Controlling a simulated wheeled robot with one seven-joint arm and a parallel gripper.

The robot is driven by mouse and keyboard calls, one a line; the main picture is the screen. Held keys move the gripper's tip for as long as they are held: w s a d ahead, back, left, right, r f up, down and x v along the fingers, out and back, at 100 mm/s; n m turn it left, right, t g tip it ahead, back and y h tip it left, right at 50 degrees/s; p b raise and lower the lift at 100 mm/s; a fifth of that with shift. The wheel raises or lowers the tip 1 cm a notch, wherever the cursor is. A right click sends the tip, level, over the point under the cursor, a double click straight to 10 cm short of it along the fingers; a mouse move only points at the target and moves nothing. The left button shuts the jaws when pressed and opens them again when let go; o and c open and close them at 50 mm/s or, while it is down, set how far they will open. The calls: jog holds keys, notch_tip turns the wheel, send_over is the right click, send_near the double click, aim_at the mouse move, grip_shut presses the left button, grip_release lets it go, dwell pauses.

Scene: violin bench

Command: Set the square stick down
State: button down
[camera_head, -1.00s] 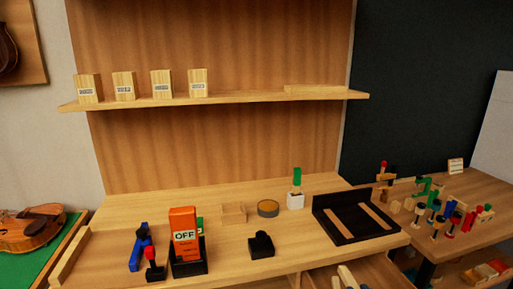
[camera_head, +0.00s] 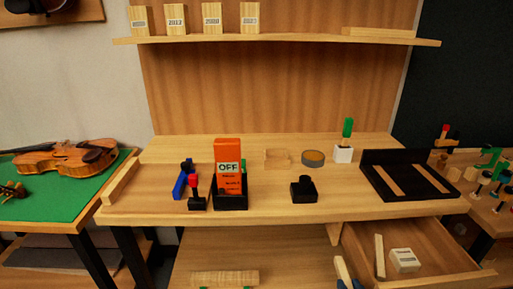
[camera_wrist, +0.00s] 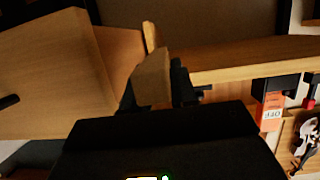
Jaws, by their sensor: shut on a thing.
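My gripper (camera_wrist: 154,94) shows in the wrist view, its dark fingers shut on a pale wooden piece, which looks like the square stick (camera_wrist: 152,75). Its lower end is hidden by the fingers and the dark gripper body. It is held near wooden panels and a long board edge; I cannot tell whether it touches them. I cannot make out my gripper in the head view.
An open drawer (camera_head: 457,266) at lower right holds a thin wooden strip (camera_head: 379,256) and a labelled block (camera_head: 404,260). The bench (camera_head: 265,207) carries an orange OFF box (camera_head: 228,182), a black tray (camera_head: 440,186) and small tools. Bare bench lies left of centre.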

notch_tip(320, 180, down, 2)
jog(key=shift+f+b, duration=0.2)
jog(key=shift+b, duration=0.45)
jog(key=shift+s+a+f, duration=0.2)
jog(key=shift+s+f, duration=0.15)
jog(key=shift+f, duration=0.1)
jog(key=s+f, duration=0.4)
jog(key=f, duration=0.1)
jog(key=shift+d, duration=0.2)
